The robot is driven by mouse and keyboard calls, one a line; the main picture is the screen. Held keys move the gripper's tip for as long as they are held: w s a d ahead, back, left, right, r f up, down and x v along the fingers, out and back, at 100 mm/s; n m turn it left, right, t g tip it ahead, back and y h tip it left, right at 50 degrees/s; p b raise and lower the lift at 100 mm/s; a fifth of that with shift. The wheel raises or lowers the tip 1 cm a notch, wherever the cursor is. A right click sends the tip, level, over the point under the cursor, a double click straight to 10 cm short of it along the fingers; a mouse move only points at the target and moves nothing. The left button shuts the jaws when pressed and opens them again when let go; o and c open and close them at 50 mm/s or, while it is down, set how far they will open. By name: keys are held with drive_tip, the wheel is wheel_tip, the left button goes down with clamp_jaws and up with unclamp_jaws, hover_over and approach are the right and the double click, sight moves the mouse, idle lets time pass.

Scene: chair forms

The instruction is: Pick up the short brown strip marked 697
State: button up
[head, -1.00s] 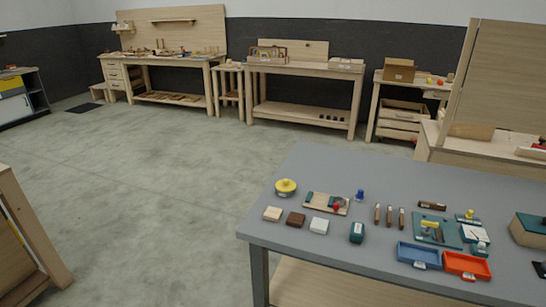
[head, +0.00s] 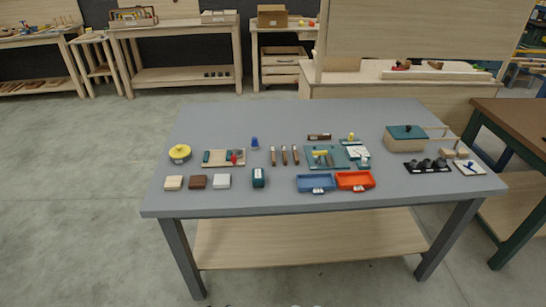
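Three short brown strips stand out in a row on the grey table (head: 400,200), near its middle: a left strip (head: 273,156), a middle strip (head: 284,156) and a right strip (head: 295,155). They lie roughly parallel, with small gaps between them. Another brown strip (head: 319,137) lies crosswise behind and to the right of them. The strips carry small pale marks, too small to read, so I cannot tell which one is marked 697. My gripper is not in the head view.
Left of the strips are a blue piece (head: 255,142), a board with small parts (head: 223,158) and a yellow round piece (head: 180,152). A dark teal block (head: 258,177), a blue tray (head: 317,184) and an orange tray (head: 355,180) are in front. A green board (head: 326,157) is close right.

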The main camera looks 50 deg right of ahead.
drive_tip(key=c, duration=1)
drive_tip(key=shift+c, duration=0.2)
